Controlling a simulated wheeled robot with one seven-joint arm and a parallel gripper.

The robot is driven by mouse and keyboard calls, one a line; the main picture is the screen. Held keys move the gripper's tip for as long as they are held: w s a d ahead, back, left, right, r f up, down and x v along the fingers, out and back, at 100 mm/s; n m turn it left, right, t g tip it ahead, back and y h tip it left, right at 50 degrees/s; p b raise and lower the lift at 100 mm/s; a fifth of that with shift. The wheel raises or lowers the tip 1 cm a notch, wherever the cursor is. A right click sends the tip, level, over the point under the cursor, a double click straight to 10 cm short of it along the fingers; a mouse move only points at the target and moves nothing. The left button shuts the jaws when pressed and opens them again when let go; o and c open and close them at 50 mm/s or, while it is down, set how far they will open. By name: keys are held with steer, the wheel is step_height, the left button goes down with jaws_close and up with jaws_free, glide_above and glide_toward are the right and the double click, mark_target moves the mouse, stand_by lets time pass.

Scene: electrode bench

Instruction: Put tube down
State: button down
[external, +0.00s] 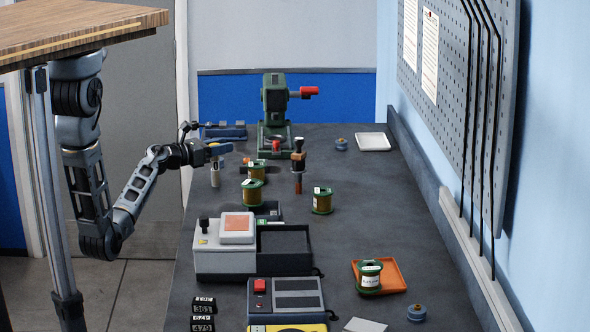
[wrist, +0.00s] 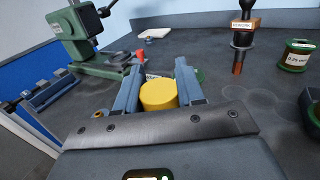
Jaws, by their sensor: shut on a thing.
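The tube (external: 215,177) is a pale upright cylinder below my gripper (external: 217,149) at the left edge of the bench in the external view. In the wrist view its yellow top (wrist: 158,95) sits between the two blue fingers of my gripper (wrist: 158,83). The gripper is shut on the tube near its upper end. The tube's lower part is hidden in the wrist view. I cannot tell whether its bottom touches the bench (external: 345,235).
A green press (external: 275,100) with a red handle stands at the back. Green spools (external: 322,202) and an upright copper-coloured rod (external: 298,182) stand to the right. A blue rack (external: 224,130) lies behind. A grey instrument (external: 222,250) is in front.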

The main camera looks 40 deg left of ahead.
steer(key=c, duration=0.7)
jaws_free()
steer(key=shift+f, duration=0.15)
steer(key=shift+s, duration=0.1)
steer(key=b+v, duration=0.1)
steer(key=v, duration=1)
steer(key=shift+s, duration=0.35)
steer(key=shift+a, duration=0.15)
